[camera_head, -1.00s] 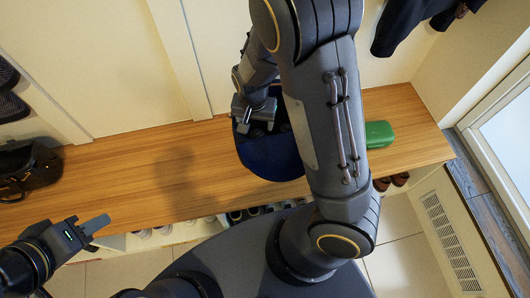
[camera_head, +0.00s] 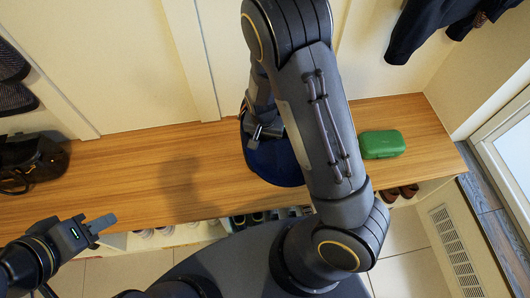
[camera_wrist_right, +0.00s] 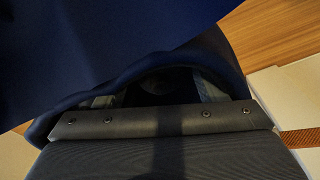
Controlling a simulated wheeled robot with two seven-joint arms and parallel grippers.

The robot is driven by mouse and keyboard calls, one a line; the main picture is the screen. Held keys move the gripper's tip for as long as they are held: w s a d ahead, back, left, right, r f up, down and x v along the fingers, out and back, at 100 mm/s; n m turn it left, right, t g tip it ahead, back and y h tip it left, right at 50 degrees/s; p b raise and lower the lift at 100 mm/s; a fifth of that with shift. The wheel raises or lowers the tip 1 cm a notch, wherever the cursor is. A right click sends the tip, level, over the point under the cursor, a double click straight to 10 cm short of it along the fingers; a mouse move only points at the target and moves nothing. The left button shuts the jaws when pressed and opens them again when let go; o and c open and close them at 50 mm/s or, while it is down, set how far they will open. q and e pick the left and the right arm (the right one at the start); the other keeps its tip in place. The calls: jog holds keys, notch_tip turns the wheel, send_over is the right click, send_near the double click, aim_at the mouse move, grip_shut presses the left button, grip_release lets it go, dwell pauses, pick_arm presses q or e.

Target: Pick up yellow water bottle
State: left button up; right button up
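No yellow water bottle shows in either view. A dark blue bag (camera_head: 272,165) stands on the wooden bench, partly covered by my right arm. My right gripper (camera_head: 262,134) is at the bag's top. In the right wrist view the blue fabric (camera_wrist_right: 110,45) fills the upper part, and my right gripper's two fingers (camera_wrist_right: 158,96) stand apart at the bag's dark opening. The inside is too dark to make out. My left gripper (camera_head: 98,232) hangs in front of the bench at lower left, away from the bag; its finger gap is unclear.
The wooden bench (camera_head: 140,170) has clear room left of the bag. A green case (camera_head: 382,145) lies to the right and a black handbag (camera_head: 32,162) at far left. Shoes (camera_head: 400,191) sit in cubbies below. Dark clothes (camera_head: 425,28) hang at upper right.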

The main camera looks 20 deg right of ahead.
grip_shut()
dwell(0.3)
